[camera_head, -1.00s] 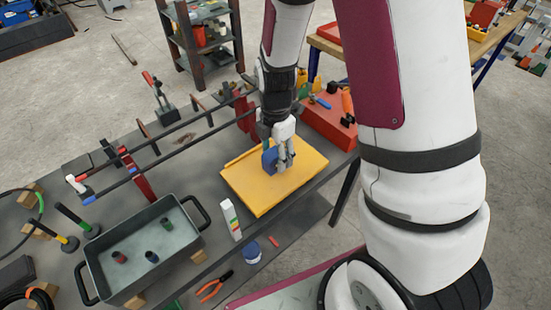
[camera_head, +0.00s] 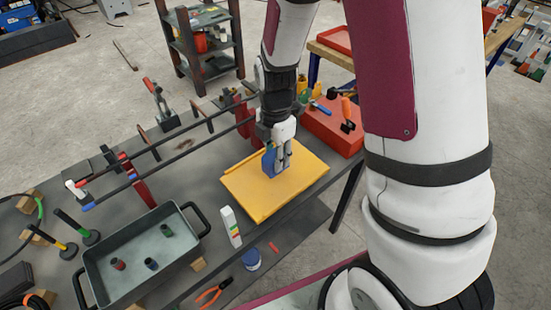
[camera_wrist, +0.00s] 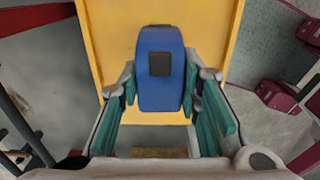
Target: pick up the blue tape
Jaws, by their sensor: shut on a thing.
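The blue tape (camera_head: 268,161) is a blue roll standing on edge at my gripper, over the yellow board (camera_head: 246,199) on the dark workbench. In the wrist view the blue tape (camera_wrist: 160,90) sits between the two teal-padded fingers, with a dark square at its middle. My gripper (camera_wrist: 160,88) is shut on it, one finger at each side. In the head view my gripper (camera_head: 279,163) points down at the board's upper middle. I cannot tell whether the tape touches the board (camera_wrist: 213,30).
A grey tray (camera_head: 118,285) with several small cylinders stands at lower left. Dark bars on red stands (camera_head: 142,190) lie behind it. A red toolbox (camera_head: 325,130) is close behind the board on the right. A white box (camera_head: 231,227) and orange pliers (camera_head: 211,293) lie in front.

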